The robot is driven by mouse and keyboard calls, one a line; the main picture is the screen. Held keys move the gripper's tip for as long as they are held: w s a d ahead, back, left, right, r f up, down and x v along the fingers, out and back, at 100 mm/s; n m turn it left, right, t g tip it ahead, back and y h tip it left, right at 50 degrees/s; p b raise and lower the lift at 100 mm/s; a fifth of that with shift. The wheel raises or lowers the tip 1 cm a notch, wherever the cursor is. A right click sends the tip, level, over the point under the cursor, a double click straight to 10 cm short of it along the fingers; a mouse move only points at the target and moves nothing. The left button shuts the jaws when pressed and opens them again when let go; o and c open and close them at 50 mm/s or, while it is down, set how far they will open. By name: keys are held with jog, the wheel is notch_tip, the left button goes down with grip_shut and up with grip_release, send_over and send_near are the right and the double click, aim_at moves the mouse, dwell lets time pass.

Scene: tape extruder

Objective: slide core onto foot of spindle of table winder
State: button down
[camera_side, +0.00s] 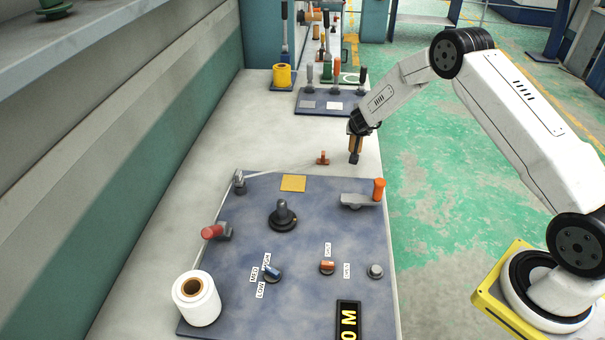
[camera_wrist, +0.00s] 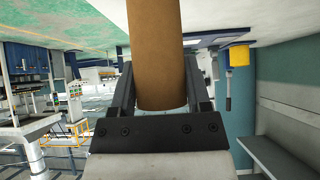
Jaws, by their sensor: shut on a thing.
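The core is a brown cardboard tube (camera_wrist: 158,50) held between the fingers of my gripper (camera_wrist: 158,88) in the wrist view. In the side view my gripper (camera_side: 355,156) is beyond the upper right corner of the blue-grey panel, with only a little of the brown core showing. A short dark upright post on a round foot (camera_side: 283,216), which looks like the spindle of the table winder, stands on the panel (camera_side: 225,272). My gripper and the core are apart from it, up and to its right in the picture. Nothing is on the post.
A white roll (camera_side: 203,305) stands at the panel's lower left. A red-ended roller (camera_side: 213,231), an orange-topped lever (camera_side: 379,190), knobs and a small orange-red piece (camera_side: 322,158) are nearby. A tool rack (camera_side: 330,103) and yellow spool (camera_side: 282,76) stand farther back.

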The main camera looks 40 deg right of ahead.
jog(key=shift+r, duration=0.5)
jog(key=shift+r, duration=0.45)
jog(key=shift+r, duration=0.1)
